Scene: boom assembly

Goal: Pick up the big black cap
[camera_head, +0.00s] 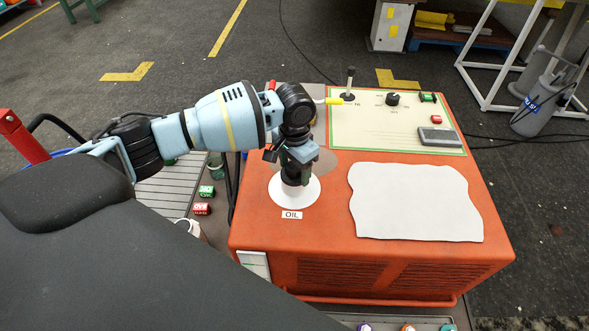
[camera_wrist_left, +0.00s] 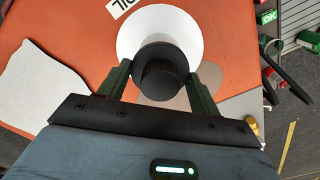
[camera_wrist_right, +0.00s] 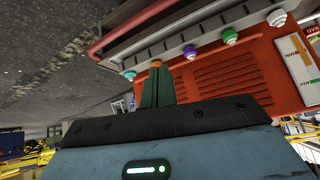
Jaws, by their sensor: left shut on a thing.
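The big black cap (camera_wrist_left: 165,82) sits between the two fingers of my left gripper (camera_wrist_left: 160,72) in the left wrist view, with a finger against each side. It is over the white round patch (camera_wrist_left: 140,22) by the "OIL" label. In the head view my left gripper (camera_head: 296,176) points down at this white patch (camera_head: 308,193) and largely hides the cap. I cannot tell whether the cap touches the surface. My right gripper (camera_wrist_right: 160,85) shows only in the right wrist view, its fingers together and empty.
The orange machine (camera_head: 400,262) carries a blank white sheet (camera_head: 415,202) and a control panel (camera_head: 380,132) with a lever (camera_head: 349,85) and a knob (camera_head: 393,99). Several coloured knobs line a rail by my right gripper, including a purple one (camera_wrist_right: 190,52).

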